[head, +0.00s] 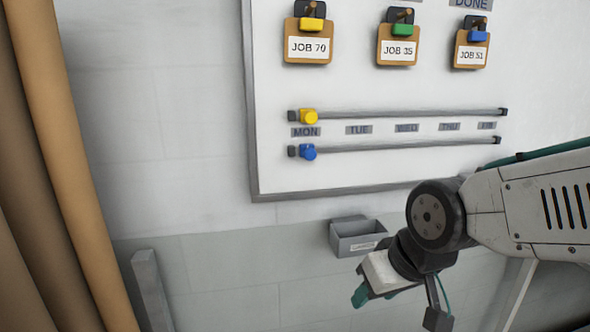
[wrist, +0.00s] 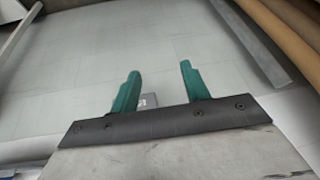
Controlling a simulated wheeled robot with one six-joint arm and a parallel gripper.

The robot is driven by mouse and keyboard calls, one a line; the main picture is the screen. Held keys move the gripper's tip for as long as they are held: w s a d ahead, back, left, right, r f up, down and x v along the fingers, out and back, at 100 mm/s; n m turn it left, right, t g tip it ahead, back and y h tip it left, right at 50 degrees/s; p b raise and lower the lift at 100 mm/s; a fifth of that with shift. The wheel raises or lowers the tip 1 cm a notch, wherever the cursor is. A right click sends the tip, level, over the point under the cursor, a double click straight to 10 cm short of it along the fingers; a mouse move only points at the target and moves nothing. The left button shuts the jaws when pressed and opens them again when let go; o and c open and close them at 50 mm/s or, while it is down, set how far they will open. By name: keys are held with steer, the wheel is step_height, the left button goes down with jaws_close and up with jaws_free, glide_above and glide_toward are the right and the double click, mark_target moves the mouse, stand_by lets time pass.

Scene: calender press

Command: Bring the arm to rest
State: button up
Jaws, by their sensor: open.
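My gripper (head: 362,296) hangs at the lower right of the head view at the end of my arm, tilted downward, below and in front of the white board. In the wrist view my gripper (wrist: 158,85) shows two green fingers standing well apart. Nothing is between the fingertips, and the gripper touches nothing that I can see. A small grey thing with a pale label (wrist: 149,100) shows low between the fingers, farther away.
The white board (head: 400,90) carries several job tags and two rails with a yellow slider (head: 308,117) and a blue slider (head: 308,152), both at MON. A grey bin (head: 358,238) hangs below the board. Tan rolls (head: 60,150) stand at left, a grey post (head: 152,290) nearby.

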steer(key=s+d+r+m+g+h, duration=0.2)
steer(key=s+d+r+m+g, duration=0.1)
steer(key=s+d, duration=0.9)
steer(key=shift+s+d+r+m, duration=0.4)
steer(key=shift+d+r, duration=0.1)
steer(key=shift+d, duration=0.2)
